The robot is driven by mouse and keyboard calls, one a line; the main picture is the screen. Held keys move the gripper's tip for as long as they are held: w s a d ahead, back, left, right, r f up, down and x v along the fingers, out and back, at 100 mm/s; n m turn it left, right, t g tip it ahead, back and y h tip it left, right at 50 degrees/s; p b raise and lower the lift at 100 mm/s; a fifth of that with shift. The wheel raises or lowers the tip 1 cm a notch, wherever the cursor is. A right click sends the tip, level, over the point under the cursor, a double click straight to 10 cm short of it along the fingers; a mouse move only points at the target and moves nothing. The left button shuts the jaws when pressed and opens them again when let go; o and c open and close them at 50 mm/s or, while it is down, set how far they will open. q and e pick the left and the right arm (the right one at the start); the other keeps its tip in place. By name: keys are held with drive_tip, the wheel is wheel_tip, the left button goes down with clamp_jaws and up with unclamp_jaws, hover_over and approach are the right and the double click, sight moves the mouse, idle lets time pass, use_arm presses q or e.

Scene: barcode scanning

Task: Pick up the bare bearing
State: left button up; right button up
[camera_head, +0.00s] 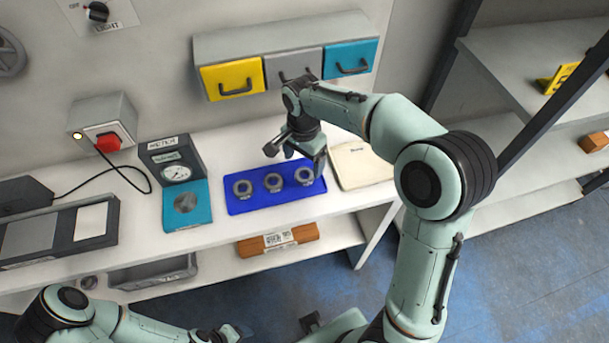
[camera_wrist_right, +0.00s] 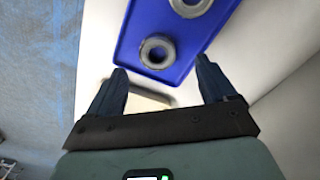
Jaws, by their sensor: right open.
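Three ring-shaped bearings lie in a row on a blue tray (camera_head: 236,207): a left one (camera_head: 243,188), a middle one (camera_head: 273,182) and a right one (camera_head: 305,176). I cannot tell which of them is the bare one. My right gripper (camera_head: 296,158) is open above the tray's right end, close to the right bearing. In the right wrist view, one bearing (camera_wrist_right: 147,51) lies flat on the tray just beyond my open, empty fingers (camera_wrist_right: 160,79). Another bearing (camera_wrist_right: 190,8) is cut off at the top edge. My left gripper (camera_head: 228,334) is low at the bottom edge; its jaws are unclear.
A cream tray (camera_head: 361,168) lies right of the blue tray. A gauge stand (camera_head: 176,172) with a teal base stands left of it. Yellow, grey and teal drawers (camera_head: 233,80) hang behind. A brown box (camera_head: 278,240) sits on the lower shelf.

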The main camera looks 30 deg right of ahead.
sight(305, 174)
drive_tip(key=f, duration=0.4)
drive_tip(key=shift+s, duration=0.2)
drive_tip(key=shift+f, duration=0.55)
drive_tip(key=c, duration=1.2)
drive_tip(key=shift+r, duration=0.2)
